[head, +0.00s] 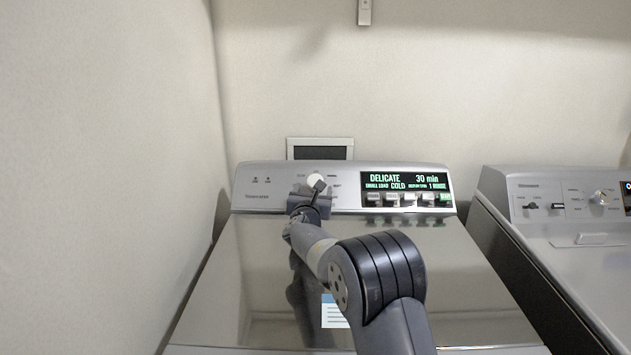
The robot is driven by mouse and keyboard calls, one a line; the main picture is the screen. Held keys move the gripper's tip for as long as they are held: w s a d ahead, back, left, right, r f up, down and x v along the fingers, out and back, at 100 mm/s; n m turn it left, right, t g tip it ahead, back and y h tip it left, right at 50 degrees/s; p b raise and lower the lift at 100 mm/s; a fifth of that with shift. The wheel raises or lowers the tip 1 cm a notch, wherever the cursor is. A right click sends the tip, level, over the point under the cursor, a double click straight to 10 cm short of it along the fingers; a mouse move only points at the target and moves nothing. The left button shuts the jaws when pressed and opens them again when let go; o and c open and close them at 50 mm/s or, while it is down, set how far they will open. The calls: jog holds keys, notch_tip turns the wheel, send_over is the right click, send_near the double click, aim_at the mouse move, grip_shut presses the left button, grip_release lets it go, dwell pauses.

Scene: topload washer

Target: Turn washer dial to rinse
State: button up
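The washer (260,260) stands in the middle with its lid closed. Its control panel (258,190) runs along the back. The dial (315,182) is a pale round knob left of the display, partly hidden by my gripper. The display (406,181) reads DELICATE, 30 min, SMALL LOAD, COLD. My gripper (316,192) is at the dial, with my arm reaching over the lid. The fingers are too small and overlapped to tell whether they are open or shut, or whether they touch the dial. The label marks around the dial are too small to read.
Several buttons (408,199) sit below the display, right of my gripper. A second machine (585,240) with its own knobs stands to the right. A wall (100,170) is close on the left. A framed vent or box (320,149) is on the back wall behind the panel.

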aim_at(315, 182)
jog(key=shift+w+d+p, duration=0.2)
jog(key=shift+w+p, duration=0.3)
jog(key=shift+w, duration=0.95)
jog(key=shift+w+d+p, duration=0.15)
jog(key=shift+w+p, duration=0.35)
jog(key=shift+w, duration=0.95)
jog(key=c, duration=1)
jog(key=shift+o, duration=0.2)
jog(key=shift+a+m+h+p, duration=0.1)
jog(key=shift+m+h+p, duration=0.2)
jog(key=shift+p, duration=0.15)
